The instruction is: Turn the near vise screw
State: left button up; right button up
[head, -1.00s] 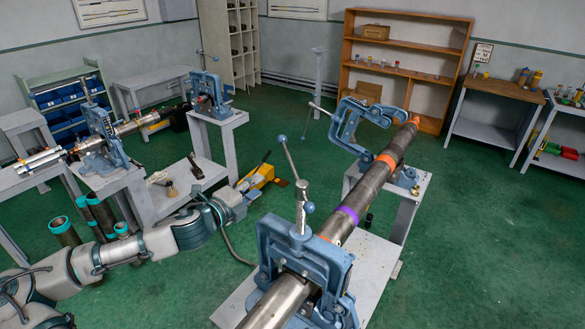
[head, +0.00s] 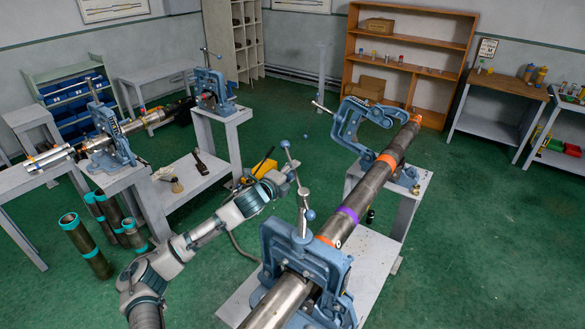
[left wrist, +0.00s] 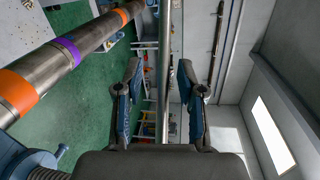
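The near vise (head: 322,262) is blue and clamps a long steel pipe (head: 347,215) with purple and orange bands. Its upright screw (head: 303,205) carries a slanted handle bar with blue ball ends (head: 285,144). My left gripper (head: 291,172) is beside the upper part of this handle in the head view. In the left wrist view its two fingers (left wrist: 160,90) are apart. A grey rod (left wrist: 163,50) shows between them; I cannot tell whether it is the handle or lies behind, nor whether anything touches. My right gripper is not in view.
Left of my arm stand several dark pipes with teal ends (head: 84,247) and a bench with another vise (head: 108,138). A yellow tool (head: 264,168) is behind my gripper. Green floor is open at right.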

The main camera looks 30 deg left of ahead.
pick_arm(q)
jog(key=shift+w+d, duration=0.35)
jog(key=shift+a+f, duration=0.1)
jog(key=shift+a, duration=0.1)
grip_shut()
